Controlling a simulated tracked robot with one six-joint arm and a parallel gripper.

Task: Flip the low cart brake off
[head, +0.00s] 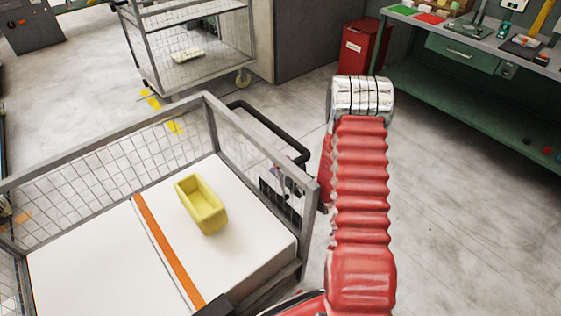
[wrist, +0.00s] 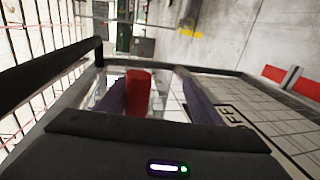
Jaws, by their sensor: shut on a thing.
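The low cart is the mesh-sided one in front (head: 212,120), with a black handle (head: 270,125) on its right end; that handle also frames the wrist view (wrist: 50,72). In the wrist view a red lever (wrist: 138,92), which appears to be the brake, stands between the two dark purple fingers of my gripper (wrist: 150,92). My gripper is shut on it. A plate with partly hidden letters (wrist: 233,116), ending in "FF", lies to the right of the fingers. In the head view my gripper is mostly hidden behind the cart's end mesh, below the handle.
A yellow bin (head: 203,205) sits on the cart's white load (head: 95,258) beside an orange strip (head: 165,250). A taller mesh cart (head: 195,75) stands behind. A red bin (head: 362,45) and a green workbench (head: 460,95) are at right. Floor between is clear.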

